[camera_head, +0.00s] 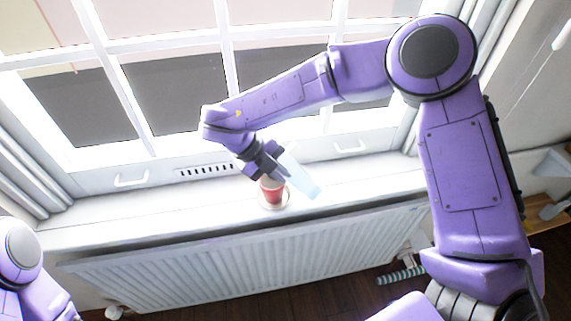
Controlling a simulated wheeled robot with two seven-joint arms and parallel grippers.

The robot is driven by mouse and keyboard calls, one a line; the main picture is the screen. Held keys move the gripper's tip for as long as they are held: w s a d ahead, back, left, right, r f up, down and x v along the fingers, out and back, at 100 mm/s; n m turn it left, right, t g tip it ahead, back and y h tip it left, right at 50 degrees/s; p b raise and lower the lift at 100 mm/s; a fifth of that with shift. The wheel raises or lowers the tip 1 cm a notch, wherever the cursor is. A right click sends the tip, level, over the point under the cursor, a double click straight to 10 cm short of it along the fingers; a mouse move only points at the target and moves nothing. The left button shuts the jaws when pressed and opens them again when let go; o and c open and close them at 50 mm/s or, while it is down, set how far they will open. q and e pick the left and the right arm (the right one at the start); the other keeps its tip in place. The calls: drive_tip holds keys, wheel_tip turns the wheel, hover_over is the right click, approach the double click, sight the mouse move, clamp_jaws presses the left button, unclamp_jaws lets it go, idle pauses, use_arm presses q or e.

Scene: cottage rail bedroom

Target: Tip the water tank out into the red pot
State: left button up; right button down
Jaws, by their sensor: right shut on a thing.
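The red pot (272,191) stands on a pale saucer (286,206) on the white window sill. The water tank (301,178) is a translucent pale blue container. My right gripper (277,173) is shut on it, and the tank is tilted, slanting down to the right. The gripper and tank are just above and beside the pot and hide part of its top. I cannot tell whether water is running out. Of my left arm only a part shows at the lower left; its gripper is out of view.
The sill (150,215) is clear to the left and right of the pot. The window (180,90) with white bars rises behind it. A white radiator (250,260) hangs below the sill. A striped roll-like thing (400,275) lies near the radiator's right end.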

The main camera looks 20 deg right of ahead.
drive_tip(key=shift+a, duration=0.1)
drive_tip(key=shift+w+a+h+p, duration=0.1)
drive_tip(key=shift+a+h+p, duration=0.15)
drive_tip(key=shift+h+p, duration=0.45)
drive_tip(key=shift+w+a+f+p, duration=0.1)
drive_tip(key=shift+a+p, duration=0.15)
drive_tip(key=shift+p, duration=0.1)
drive_tip(key=shift+a+f+h, duration=0.15)
drive_tip(key=shift+a+h, duration=0.15)
drive_tip(key=shift+h, duration=0.2)
drive_tip(key=shift+d, duration=0.1)
